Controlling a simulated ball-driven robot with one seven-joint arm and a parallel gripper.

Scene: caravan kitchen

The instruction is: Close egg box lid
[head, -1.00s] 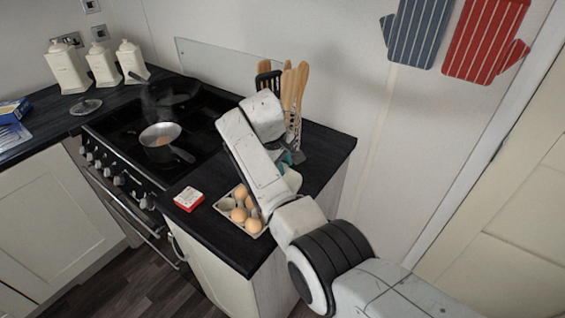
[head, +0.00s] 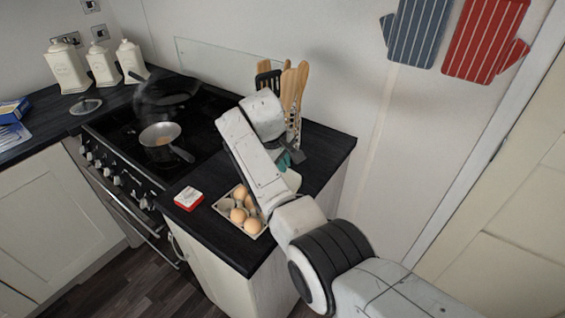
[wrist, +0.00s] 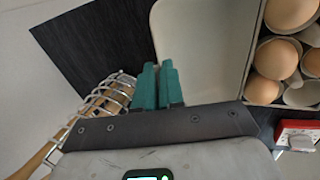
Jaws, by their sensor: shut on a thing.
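The egg box (head: 219,204) stands on the dark worktop with several brown eggs in it. In the wrist view its egg tray (wrist: 256,62) is at the upper right. The lid (wrist: 205,45) is open beside the eggs, its pale inside facing the camera. In the head view the lid (head: 291,179) is mostly hidden by my arm. My gripper (wrist: 158,86) has teal fingers close together at the lid's outer edge and is shut on it. In the head view the gripper (head: 287,159) is partly hidden behind my arm.
A wire utensil holder (wrist: 113,95) with wooden utensils stands close beside my gripper. A saucepan (head: 160,135) sits on the hob further left. The worktop's front edge is near the box.

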